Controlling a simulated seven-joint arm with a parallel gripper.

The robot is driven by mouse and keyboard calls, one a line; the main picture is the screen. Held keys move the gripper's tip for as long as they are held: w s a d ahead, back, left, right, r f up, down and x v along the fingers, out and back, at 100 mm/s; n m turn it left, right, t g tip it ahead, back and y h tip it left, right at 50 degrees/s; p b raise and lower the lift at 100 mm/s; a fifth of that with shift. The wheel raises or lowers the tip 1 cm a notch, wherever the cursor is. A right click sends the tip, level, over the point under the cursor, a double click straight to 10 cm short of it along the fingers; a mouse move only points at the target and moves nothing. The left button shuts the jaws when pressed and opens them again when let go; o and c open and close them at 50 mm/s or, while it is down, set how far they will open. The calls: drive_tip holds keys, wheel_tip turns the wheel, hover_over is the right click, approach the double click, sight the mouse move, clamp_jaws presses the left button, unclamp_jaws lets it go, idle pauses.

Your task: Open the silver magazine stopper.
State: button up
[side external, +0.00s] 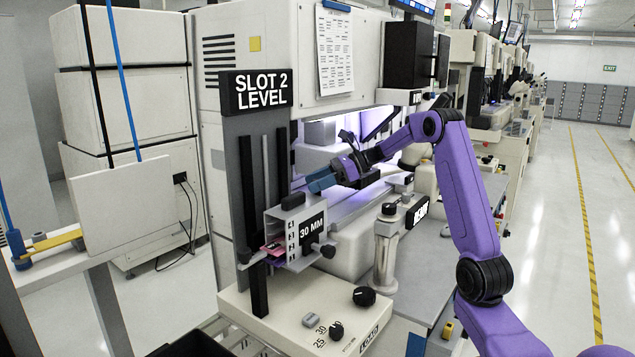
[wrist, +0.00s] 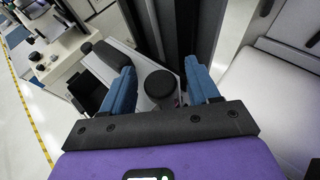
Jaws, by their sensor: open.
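The silver magazine (side external: 283,222) stands upright at the dark posts, with a "30 MM" label (side external: 312,228) on its front. A black knob (side external: 293,201) sits on its top; I cannot tell for sure that this is the stopper. My gripper (side external: 320,183), with blue fingers, is above and to the right of that knob in the side view, apart from it. In the wrist view my gripper (wrist: 161,82) is open and empty. A round black knob (wrist: 160,86) on a light top shows between the fingers, seemingly beyond the tips.
Dark vertical posts (side external: 245,190) stand behind the magazine, under a "SLOT 2 LEVEL" sign (side external: 257,91). A grey pillar with a black knob (side external: 389,209) and a "READY" sign (side external: 417,212) stand to the right. Below is a panel with knobs (side external: 364,296).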

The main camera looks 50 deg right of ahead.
clamp_jaws()
wheel_tip(320, 180, up, 11)
drive_tip(key=shift+f, duration=0.15)
unclamp_jaws()
drive_tip(key=v, duration=1.7)
drive_tip(key=shift+s, duration=0.2)
drive_tip(key=shift+d, duration=0.15)
